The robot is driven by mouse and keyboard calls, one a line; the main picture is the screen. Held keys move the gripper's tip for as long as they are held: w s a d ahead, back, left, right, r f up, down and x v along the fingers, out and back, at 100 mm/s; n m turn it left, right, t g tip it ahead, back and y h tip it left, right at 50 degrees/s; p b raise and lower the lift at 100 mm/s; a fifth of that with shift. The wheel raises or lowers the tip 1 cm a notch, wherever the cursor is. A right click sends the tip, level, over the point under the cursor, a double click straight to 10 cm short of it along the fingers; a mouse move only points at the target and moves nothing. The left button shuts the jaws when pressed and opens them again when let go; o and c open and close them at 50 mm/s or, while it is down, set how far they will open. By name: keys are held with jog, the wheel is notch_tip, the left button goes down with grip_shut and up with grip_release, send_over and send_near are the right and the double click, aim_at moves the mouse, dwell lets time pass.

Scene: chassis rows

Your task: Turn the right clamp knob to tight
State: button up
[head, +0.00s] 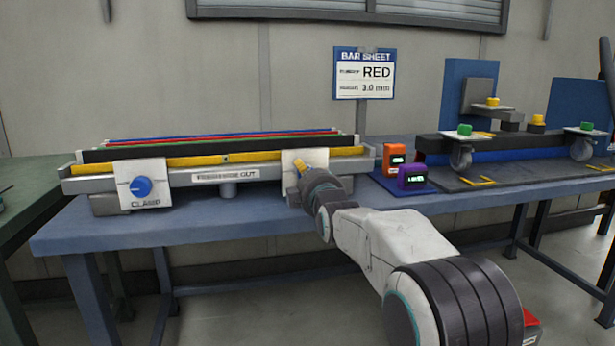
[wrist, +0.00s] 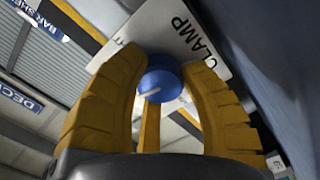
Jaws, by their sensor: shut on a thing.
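The right clamp plate (head: 292,158) is white and sits at the right end of the grey bar fixture (head: 225,178). In the wrist view the plate (wrist: 152,40) carries the word CLAMP. My gripper (head: 301,166) is at this plate and hides its knob in the head view. In the wrist view my gripper (wrist: 163,64) has its yellow fingers closed on both sides of the blue right clamp knob (wrist: 168,84). A pale pointer mark shows on the knob. The plate's setting marks are mostly hidden, so I cannot tell the knob's setting.
The left clamp knob (head: 141,187) is blue, on its own white plate. An orange device (head: 393,158) and a purple device (head: 412,178) stand just right of my gripper. The blue table's (head: 90,230) front strip is clear. A BAR SHEET sign (head: 364,74) hangs behind.

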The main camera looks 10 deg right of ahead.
jog(key=m, duration=0.7)
jog(key=shift+r, duration=0.1)
jog(key=m, duration=0.4)
jog(key=shift+m, duration=1.8)
jog(key=o, duration=1.2)
jog(key=shift+s, duration=6)
